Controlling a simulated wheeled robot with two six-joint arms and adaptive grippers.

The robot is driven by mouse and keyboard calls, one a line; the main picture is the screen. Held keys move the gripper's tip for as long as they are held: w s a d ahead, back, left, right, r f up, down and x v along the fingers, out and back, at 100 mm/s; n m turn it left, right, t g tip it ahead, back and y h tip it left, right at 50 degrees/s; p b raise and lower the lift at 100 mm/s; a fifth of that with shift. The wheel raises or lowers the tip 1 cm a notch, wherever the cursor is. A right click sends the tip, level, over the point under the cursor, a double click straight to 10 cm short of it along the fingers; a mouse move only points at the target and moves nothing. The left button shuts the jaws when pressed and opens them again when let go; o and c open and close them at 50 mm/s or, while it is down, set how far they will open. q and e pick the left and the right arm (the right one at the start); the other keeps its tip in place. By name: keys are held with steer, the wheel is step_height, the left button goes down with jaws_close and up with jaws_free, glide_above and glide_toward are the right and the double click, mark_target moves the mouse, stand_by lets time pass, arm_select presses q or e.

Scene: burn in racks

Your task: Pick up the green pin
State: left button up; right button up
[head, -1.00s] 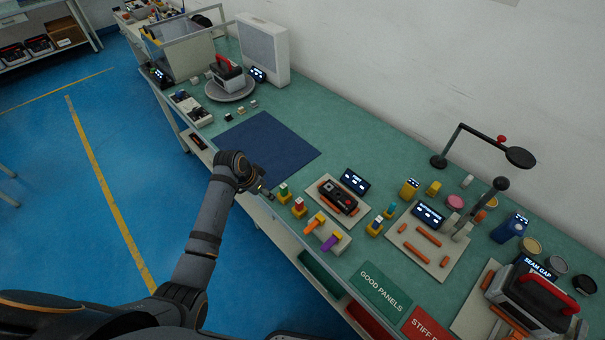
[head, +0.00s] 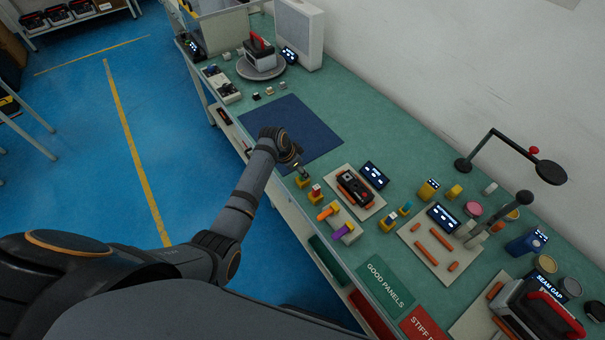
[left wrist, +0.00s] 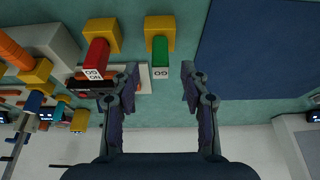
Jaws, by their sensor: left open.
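The green pin (left wrist: 160,50) stands in a small yellow block (left wrist: 160,25), its white end marked "GO" towards my gripper in the left wrist view. My left gripper (left wrist: 161,73) is open, with one finger on each side of the pin's white end in that view and a gap on both sides. I cannot tell how far the fingertips are above the pin. In the head view my left gripper (head: 299,168) is right over the yellow block (head: 301,182) and mostly hides the green pin. My right gripper is not in view.
A red pin (left wrist: 97,54) in its own yellow block stands beside the green one. Orange (head: 327,212) and purple (head: 342,231) pieces lie close by. A dark blue mat (head: 290,130) lies behind the gripper and is clear. A device on a pale board (head: 371,208) is to the right.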

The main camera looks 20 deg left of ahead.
arm_select(q)
steer(key=shift+x, duration=1.35)
jaws_close()
steer(key=shift+r, duration=0.1)
